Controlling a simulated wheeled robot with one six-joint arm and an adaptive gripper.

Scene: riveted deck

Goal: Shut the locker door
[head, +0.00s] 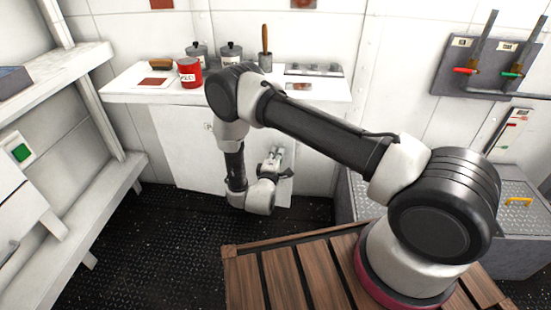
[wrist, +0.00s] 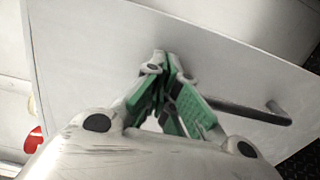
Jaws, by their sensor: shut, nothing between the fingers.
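The locker door (head: 180,145) is a plain white panel below the white counter, partly hidden behind my arm in the head view. In the wrist view the pale panel (wrist: 85,60) fills most of the picture, with a dark bar handle (wrist: 250,112) to the right of my fingers. My gripper (head: 276,157) is low in front of the locker, near the panel's right part. In the wrist view my gripper (wrist: 166,62) has its green-sided fingers together, empty, over the panel. I cannot tell whether the fingertips touch it, or how far the door stands open.
White shelving (head: 110,150) stands at the left, a slatted wooden platform (head: 285,270) in front, and a grey metal chest (head: 508,190) at the right. Dark floor (head: 170,235) lies clear at left.

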